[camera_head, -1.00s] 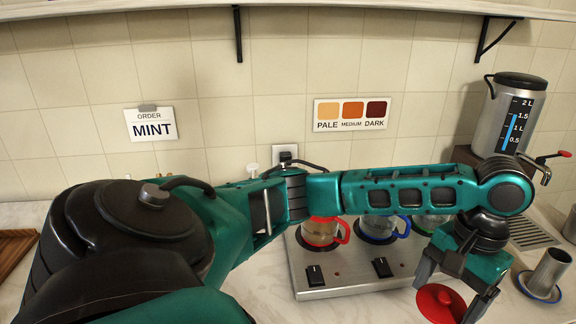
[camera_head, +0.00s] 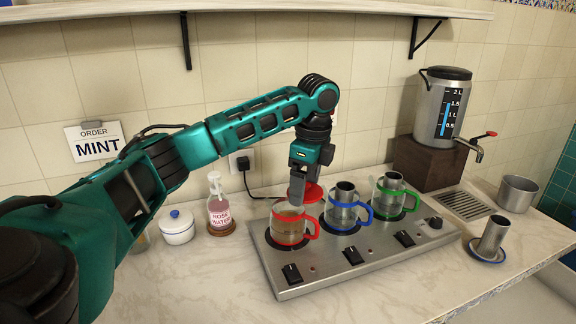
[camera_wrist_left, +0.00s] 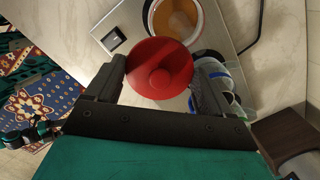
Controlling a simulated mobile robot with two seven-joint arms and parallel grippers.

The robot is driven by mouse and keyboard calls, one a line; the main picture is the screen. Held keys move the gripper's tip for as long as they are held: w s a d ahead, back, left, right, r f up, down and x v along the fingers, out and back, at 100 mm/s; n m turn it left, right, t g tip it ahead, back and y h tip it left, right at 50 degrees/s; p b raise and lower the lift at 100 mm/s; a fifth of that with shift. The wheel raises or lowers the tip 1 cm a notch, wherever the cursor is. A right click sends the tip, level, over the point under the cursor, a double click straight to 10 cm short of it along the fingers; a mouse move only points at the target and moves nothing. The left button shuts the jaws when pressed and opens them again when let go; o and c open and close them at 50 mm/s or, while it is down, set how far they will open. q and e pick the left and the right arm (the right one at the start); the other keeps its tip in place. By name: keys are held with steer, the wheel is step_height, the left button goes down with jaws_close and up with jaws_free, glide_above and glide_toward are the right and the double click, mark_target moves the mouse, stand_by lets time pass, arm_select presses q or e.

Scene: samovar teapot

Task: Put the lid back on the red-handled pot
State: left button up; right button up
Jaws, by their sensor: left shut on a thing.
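The red-handled pot (camera_head: 287,228) is a glass pot with amber liquid, standing on the left plate of the metal warmer. It also shows open from above in the left wrist view (camera_wrist_left: 176,20). My left gripper (camera_head: 298,188) is shut on the red lid (camera_head: 312,192). In the left wrist view the lid (camera_wrist_left: 160,68) sits between the two fingers, its round knob facing the camera. The lid is above and a little to the right of the pot's mouth in the head view, apart from it. My right gripper is not in view.
A blue-handled pot (camera_head: 343,212) and a green-handled pot (camera_head: 391,201) stand beside it on the warmer (camera_head: 330,266), each with a metal cylinder in its mouth. A rose water bottle (camera_head: 220,209) and white jar (camera_head: 177,229) stand left. The samovar (camera_head: 440,112) is at the right.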

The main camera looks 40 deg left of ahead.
arm_select(q)
steer(key=a+r+m, duration=0.2)
steer(key=a+m, duration=0.2)
steer(key=a, duration=0.1)
step_height(320, 180, down, 6)
steer(key=shift+w+a+f, duration=0.15)
steer(key=shift+w+f, duration=0.05)
stand_by(0.4)
steer(key=shift+f, duration=0.15)
stand_by(2.0)
steer(key=o, duration=0.9)
steer(key=shift+c, duration=0.2)
step_height(320, 180, up, 7)
stand_by(0.7)
